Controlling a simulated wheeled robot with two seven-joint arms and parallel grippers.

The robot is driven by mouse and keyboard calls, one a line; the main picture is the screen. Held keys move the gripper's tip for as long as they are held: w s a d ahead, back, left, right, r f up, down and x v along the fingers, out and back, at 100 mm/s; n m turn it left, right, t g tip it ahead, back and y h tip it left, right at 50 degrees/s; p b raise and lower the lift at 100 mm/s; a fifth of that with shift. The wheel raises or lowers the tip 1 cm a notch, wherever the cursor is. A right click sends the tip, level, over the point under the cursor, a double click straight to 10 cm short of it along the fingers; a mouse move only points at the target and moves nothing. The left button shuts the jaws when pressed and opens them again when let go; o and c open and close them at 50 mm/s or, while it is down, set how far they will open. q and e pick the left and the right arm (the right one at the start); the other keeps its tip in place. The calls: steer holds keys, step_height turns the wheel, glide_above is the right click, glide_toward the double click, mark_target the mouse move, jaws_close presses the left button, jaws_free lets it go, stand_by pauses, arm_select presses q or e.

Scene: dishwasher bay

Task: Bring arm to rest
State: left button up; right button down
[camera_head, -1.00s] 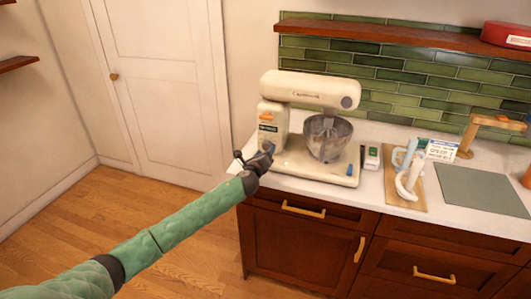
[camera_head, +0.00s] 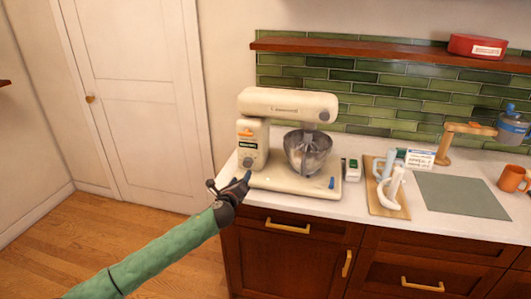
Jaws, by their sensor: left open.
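My left arm reaches in from the lower left in its green sleeve. My left gripper (camera_head: 230,186) is open and appears empty, at the left front corner of the counter. It is beside the left front of a cream stand mixer (camera_head: 290,108). I cannot tell whether it touches the mixer's base. The mixer's head is level above a metal bowl (camera_head: 307,151). My right gripper is not in view.
A white counter (camera_head: 360,205) sits on wooden cabinets (camera_head: 285,262). Right of the mixer are a wooden board (camera_head: 384,203), a grey-green mat (camera_head: 460,195) and an orange mug (camera_head: 514,178). A shelf (camera_head: 380,49) holds a red tin (camera_head: 477,46). The floor at left is clear.

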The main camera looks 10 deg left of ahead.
arm_select(q)
steer(key=s+d+f+n+g+y, duration=0.1)
steer(key=s+d+f+n+g, duration=0.1)
steer(key=s+f+n, duration=0.45)
steer(key=s+d+f+n+g, duration=0.2)
steer(key=s+f+n, duration=0.1)
steer(key=s, duration=0.6)
steer(key=s+d+f+n+g+y, duration=0.1)
steer(key=s+d+f+n+g, duration=0.1)
steer(key=s+f+n, duration=0.4)
steer(key=s+f+n+g+h, duration=0.2)
steer(key=s+n+g, duration=0.8)
steer(key=s, duration=2.3)
step_height(320, 180, down, 26)
steer(key=w+d+n, duration=0.2)
steer(key=s+f, duration=0.4)
steer(key=f, duration=0.7)
steer(key=s+f, duration=0.4)
steer(key=f, duration=0.7)
steer(key=shift+m, duration=0.25)
